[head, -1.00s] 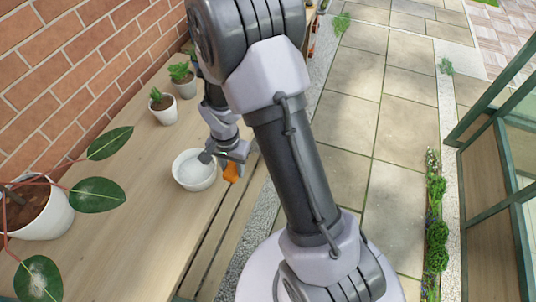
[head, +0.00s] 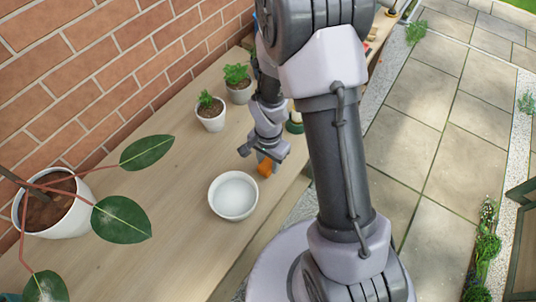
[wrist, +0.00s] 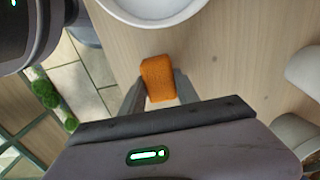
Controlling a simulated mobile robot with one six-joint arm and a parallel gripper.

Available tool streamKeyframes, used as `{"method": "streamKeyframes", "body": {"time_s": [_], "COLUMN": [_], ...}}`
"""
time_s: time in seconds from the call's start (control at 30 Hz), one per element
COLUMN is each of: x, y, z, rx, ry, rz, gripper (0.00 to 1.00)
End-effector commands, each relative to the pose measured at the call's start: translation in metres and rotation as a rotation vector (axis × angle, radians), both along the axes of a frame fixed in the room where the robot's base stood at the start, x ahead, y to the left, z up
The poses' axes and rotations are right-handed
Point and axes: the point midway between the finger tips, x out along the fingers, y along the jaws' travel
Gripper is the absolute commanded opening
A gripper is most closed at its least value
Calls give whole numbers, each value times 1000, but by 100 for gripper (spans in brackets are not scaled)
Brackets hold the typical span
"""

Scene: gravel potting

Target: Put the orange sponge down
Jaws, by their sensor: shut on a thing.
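The orange sponge (head: 265,167) is a small block held between the fingers of my gripper (head: 257,158), over the wooden bench in the head view. In the wrist view the sponge (wrist: 157,78) sits between the two grey fingertips of my gripper (wrist: 158,92), which is shut on it. I cannot tell whether the sponge touches the bench top. A white bowl (head: 233,196) stands on the bench just left of and nearer than the sponge. The bowl also shows at the top of the wrist view (wrist: 152,18), apart from the sponge.
The wooden bench (head: 160,230) runs along a brick wall (head: 90,75). Two small potted plants (head: 211,115) (head: 239,90) stand behind my gripper. A large white pot (head: 58,212) with broad leaves stands at left. Bench wood around the bowl is clear. Paving lies to the right.

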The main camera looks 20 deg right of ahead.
Motion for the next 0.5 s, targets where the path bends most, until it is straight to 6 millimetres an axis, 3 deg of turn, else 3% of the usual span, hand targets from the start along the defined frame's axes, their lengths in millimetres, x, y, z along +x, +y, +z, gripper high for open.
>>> {"method": "streamKeyframes", "body": {"time_s": [0.03, 0.07, 0.4, 0.43, 0.5], "x": [-4, -5, -5, -5, -5], "y": [2, 3, 3, 3, 3], "z": [-17, -20, -20, -20, -19], "rx": [0, 0, 0, 0, 0], "ry": [2, 3, 0, 0, 0], "rz": [0, -2, -3, -3, -3], "gripper": [5, 5, 5, 39, 53]}}
